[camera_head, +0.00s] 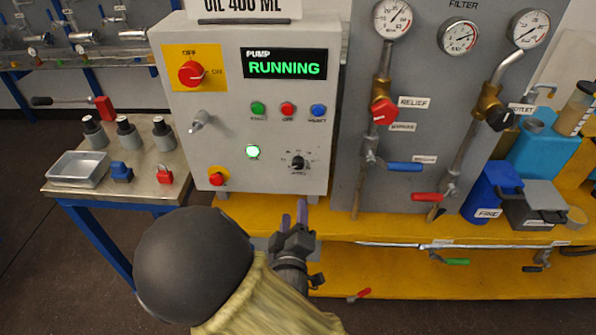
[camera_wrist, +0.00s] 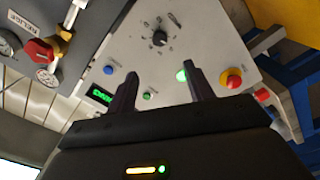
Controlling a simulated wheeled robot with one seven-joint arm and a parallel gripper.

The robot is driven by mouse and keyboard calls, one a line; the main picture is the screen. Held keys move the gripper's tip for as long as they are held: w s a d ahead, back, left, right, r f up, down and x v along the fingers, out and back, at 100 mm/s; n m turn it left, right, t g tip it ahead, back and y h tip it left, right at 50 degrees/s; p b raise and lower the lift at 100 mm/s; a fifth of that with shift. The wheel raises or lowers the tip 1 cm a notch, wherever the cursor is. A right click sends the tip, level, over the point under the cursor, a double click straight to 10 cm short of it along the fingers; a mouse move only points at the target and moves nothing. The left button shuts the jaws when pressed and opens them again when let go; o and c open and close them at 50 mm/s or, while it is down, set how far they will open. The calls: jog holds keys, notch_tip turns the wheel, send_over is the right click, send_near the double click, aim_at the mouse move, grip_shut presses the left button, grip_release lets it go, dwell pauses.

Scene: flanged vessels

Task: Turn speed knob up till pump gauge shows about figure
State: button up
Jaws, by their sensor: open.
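The speed knob (camera_head: 299,162) is a small black dial at the lower right of the grey pump control box (camera_head: 225,130). It also shows in the wrist view (camera_wrist: 159,38), with marks around it. The box display (camera_head: 285,65) reads PUMP RUNNING in green. My gripper (camera_head: 294,212) is in front of and below the knob, apart from it. In the wrist view its two fingers (camera_wrist: 163,88) are spread and empty, with the knob beyond the gap. Round gauges (camera_head: 459,36) sit on the grey panel at the right; their readings are too small to tell.
Close to the knob are a lit green button (camera_head: 253,152) and a red stop button on yellow (camera_head: 217,176). Green, red and blue buttons (camera_head: 318,110) sit above. A red relief valve handle (camera_head: 383,111) and a blue lever (camera_head: 405,167) stand to the right.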

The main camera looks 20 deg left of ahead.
aim_at(298, 167)
jog(key=p+x, duration=0.1)
jog(key=x, duration=1.4)
jog(key=shift+w, duration=0.45)
jog(key=c, duration=1)
